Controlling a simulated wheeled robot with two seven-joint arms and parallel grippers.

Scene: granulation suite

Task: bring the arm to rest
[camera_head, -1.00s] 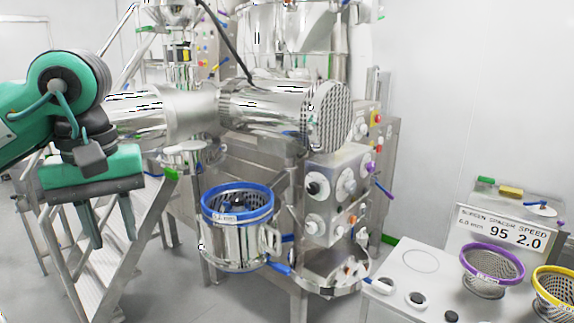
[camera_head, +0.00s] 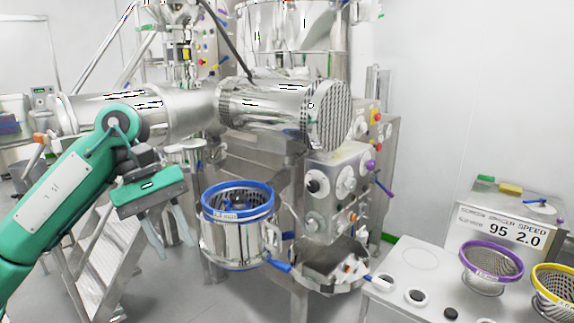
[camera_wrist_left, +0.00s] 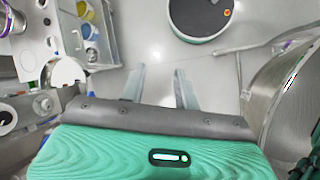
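My left gripper (camera_head: 176,248) hangs at the end of the green arm on the left of the head view, pointing down. Its two fingers are apart with nothing between them. The left wrist view also shows the fingers (camera_wrist_left: 159,88) spread over bare floor. In the head view the gripper is just left of the steel vessel with the blue rim (camera_head: 237,243), in front of the metal stairs. I cannot tell how wide the gap to the vessel is. My right gripper is in neither view.
A large horizontal steel cylinder (camera_head: 265,108) is above and behind the gripper. The metal stairs (camera_head: 98,262) stand lower left. A white counter (camera_head: 400,263) with a purple-rimmed basket (camera_head: 491,266) and a yellow-rimmed basket (camera_head: 556,288) is at lower right.

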